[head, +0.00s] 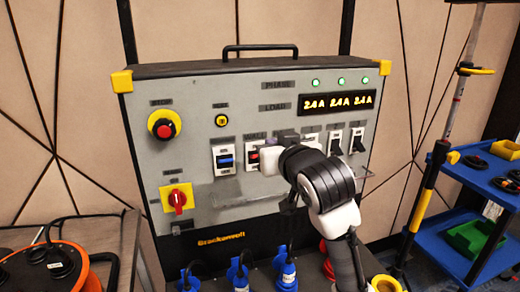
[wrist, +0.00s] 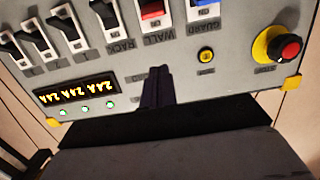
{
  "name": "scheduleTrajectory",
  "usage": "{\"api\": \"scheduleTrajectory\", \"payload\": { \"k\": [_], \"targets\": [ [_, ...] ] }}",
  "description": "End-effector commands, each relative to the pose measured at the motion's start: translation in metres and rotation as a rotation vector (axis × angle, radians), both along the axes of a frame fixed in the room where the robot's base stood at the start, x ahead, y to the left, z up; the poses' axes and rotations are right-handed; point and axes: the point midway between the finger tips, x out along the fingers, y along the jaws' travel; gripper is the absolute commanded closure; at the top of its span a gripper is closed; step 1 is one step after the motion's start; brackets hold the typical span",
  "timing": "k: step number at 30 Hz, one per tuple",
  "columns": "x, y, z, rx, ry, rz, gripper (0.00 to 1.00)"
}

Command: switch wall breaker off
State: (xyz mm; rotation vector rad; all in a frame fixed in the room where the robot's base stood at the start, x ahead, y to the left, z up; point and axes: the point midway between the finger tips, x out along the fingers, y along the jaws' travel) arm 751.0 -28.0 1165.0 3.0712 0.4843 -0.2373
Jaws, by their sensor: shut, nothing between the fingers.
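The wall breaker (head: 254,157) is a white-framed switch with a red lever, on the grey panel in the head view. My arm partly crowds its right side there. In the wrist view, which is upside down, its red lever (wrist: 151,10) is at the top edge, cut off by the frame, above the WALL label. My gripper (wrist: 157,70) is shut and empty, its dark fingers pointing at the panel just below that label in the picture. They look apart from the lever; whether they touch the panel I cannot tell. In the head view my gripper (head: 286,136) is beside the breaker, to its right.
The blue guard breaker (head: 225,158) is left of the wall breaker. Several black-lever breakers (head: 357,140) are to the right. A red stop button (head: 166,130), a yellow-plated red rotary switch (head: 178,199) and a load display (head: 339,101) share the panel. A handle (head: 260,48) tops the box.

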Motion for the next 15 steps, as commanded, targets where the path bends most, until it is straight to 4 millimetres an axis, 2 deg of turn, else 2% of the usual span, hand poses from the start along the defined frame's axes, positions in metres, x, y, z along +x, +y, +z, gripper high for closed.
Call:
{"api": "scheduleTrajectory", "payload": {
  "k": [8,11,15],
  "targets": [
    [0.005,0.003,0.0,0.0,0.0,0.002,1.0],
    [0.017,0.006,-0.001,0.001,0.001,0.003,1.0],
    [0.042,0.014,-0.005,0.001,0.002,0.002,1.0]
  ]
}}
